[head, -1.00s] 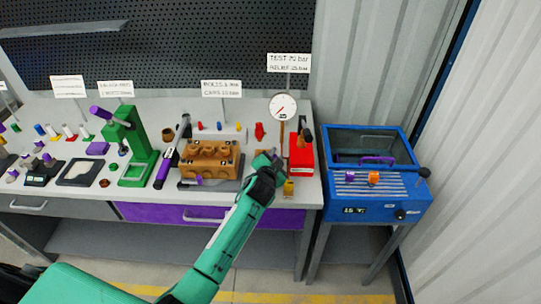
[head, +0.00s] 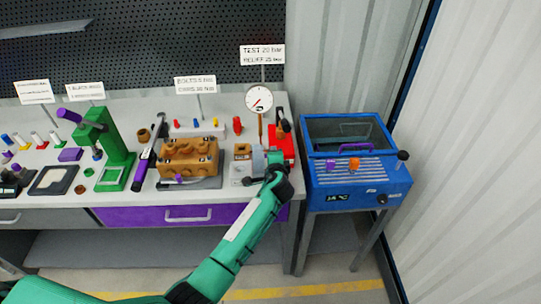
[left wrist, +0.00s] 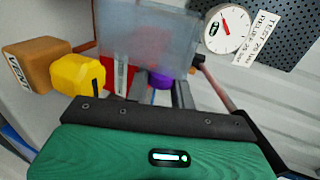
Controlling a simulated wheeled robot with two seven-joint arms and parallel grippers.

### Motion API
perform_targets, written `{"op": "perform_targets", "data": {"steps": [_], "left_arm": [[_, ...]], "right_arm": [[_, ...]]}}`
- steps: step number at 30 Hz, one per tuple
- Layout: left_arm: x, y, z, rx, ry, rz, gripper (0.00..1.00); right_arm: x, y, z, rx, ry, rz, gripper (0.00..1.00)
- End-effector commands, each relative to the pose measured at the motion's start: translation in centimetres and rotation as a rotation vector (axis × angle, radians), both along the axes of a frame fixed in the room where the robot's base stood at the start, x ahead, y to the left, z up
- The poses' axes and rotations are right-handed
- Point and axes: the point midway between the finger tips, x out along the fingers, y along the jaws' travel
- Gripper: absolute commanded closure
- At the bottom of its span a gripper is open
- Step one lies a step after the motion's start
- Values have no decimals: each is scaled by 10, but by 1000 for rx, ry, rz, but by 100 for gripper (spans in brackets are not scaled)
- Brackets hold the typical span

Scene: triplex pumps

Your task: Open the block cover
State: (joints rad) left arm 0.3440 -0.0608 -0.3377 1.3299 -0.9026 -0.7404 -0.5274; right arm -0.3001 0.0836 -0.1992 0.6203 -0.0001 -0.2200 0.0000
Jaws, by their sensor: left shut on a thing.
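The block cover is a clear grey panel, seen edge-on as a pale upright piece (head: 258,161) in the head view and broad in the left wrist view (left wrist: 150,38). It stands raised at the right of the test block area. My left gripper (head: 274,160) is at its right side. In the left wrist view my left gripper (left wrist: 161,88) is shut on the cover's purple handle (left wrist: 160,79), which shows between the fingers. The gripper and forearm hide part of the block area. My right gripper is not in view.
A round gauge (head: 259,99) stands behind on a post. A red box (head: 286,140) is close on the right. An orange-brown block marked VENT (left wrist: 29,64) and a yellow piece (left wrist: 77,73) are beside the cover. A brown pump block (head: 188,158) stands left; a blue cabinet (head: 357,170) stands right.

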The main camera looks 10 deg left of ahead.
Motion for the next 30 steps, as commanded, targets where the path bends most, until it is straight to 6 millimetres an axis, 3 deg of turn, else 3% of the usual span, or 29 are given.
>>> {"op": "perform_targets", "data": {"steps": [20,21,23,24,30], "left_arm": [[1,-4,-4,57,17,0,100],[1,-4,-4,57,17,0,70],[1,-4,-4,57,17,0,58],[1,-4,-4,57,17,0,55],[1,-3,-4,57,16,0,55]], "right_arm": [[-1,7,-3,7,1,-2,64],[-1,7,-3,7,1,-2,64],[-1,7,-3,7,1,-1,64],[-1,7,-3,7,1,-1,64],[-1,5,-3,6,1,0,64]]}}
